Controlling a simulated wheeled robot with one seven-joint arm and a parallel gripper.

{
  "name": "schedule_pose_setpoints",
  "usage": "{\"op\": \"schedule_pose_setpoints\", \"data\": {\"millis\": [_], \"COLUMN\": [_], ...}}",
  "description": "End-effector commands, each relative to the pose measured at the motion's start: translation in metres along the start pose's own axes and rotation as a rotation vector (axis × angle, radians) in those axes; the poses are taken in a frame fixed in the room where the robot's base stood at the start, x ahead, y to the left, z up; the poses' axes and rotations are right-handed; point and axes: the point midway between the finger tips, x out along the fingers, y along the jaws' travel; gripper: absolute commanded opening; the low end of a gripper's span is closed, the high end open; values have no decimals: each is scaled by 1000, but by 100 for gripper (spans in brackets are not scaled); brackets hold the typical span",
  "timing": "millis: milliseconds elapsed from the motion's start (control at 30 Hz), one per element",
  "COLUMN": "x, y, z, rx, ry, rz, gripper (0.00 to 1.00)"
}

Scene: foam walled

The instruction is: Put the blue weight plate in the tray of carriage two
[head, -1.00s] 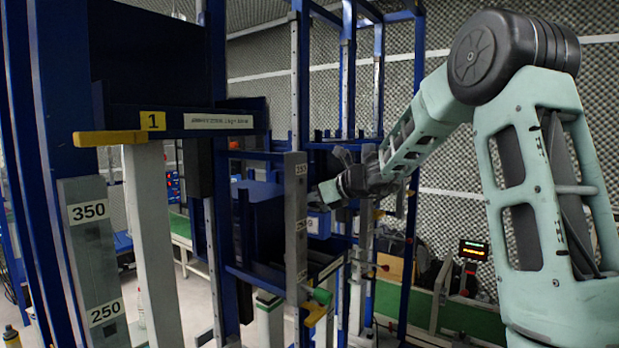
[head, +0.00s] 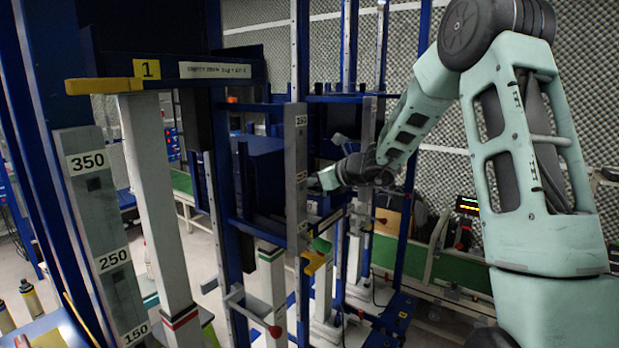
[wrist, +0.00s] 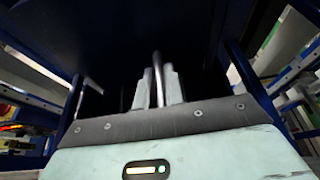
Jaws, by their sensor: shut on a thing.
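My gripper (wrist: 157,88) is shut on a thin thing (wrist: 158,70) seen nearly edge-on between its fingers in the wrist view. I take this for the blue weight plate, but its colour and face do not show clearly. In the head view my gripper (head: 322,180) reaches left, into the blue frame just behind a grey scale post, and what it holds is hidden there. The carriage with a yellow tag (head: 313,262) is beyond carriage one and below my gripper. Its number is not readable, and its tray is mostly hidden.
Carriage one (head: 150,68), with a yellow 1 tag, stands nearer at left. Grey scale posts (head: 296,165) and blue uprights (head: 404,250) crowd my wrist. In the wrist view dark blue walls (wrist: 215,40) rise close around the fingers. A green conveyor (head: 440,262) lies at right.

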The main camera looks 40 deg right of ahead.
Motion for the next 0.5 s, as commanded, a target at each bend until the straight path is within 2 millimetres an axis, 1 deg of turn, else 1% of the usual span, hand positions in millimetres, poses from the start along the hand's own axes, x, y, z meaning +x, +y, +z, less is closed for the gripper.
{"op": "schedule_pose_setpoints", "data": {"millis": [33, 267, 300, 367, 500], "x": [-1, 0, 1, 1, 0], "y": [0, 0, 0, 0, 0], "z": [6, 3, -2, -1, -1], "rx": [-5, -5, -1, -1, -1], "ry": [-10, -10, 0, 0, 0], "rz": [0, 0, 0, 0, 0], "gripper": [0, 0, 16, 33, 33]}}
